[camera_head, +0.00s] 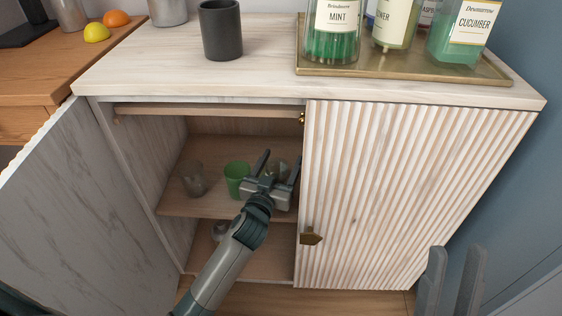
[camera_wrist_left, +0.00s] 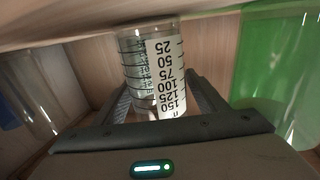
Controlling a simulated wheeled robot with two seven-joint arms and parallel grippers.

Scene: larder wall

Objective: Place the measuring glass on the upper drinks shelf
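The measuring glass (camera_wrist_left: 150,65) is clear with black markings and appears upside down in the left wrist view. In the head view it shows faintly (camera_head: 279,167), standing on the shelf inside the open cabinet. My left gripper (camera_head: 279,162) reaches into the cabinet with its fingers spread on either side of the glass; whether they touch it is unclear. In the left wrist view its fingers (camera_wrist_left: 162,88) flank the glass. My right gripper (camera_head: 453,265) is open and empty at lower right. The cabinet's inner shelf (camera_head: 215,208) carries the glassware.
A green glass (camera_head: 236,178) stands close left of my left gripper, with a clear glass (camera_head: 193,179) further left. The open door (camera_head: 75,215) is at left, the closed ribbed door (camera_head: 400,190) at right. The top holds a dark cup (camera_head: 221,32) and a bottle tray (camera_head: 400,68).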

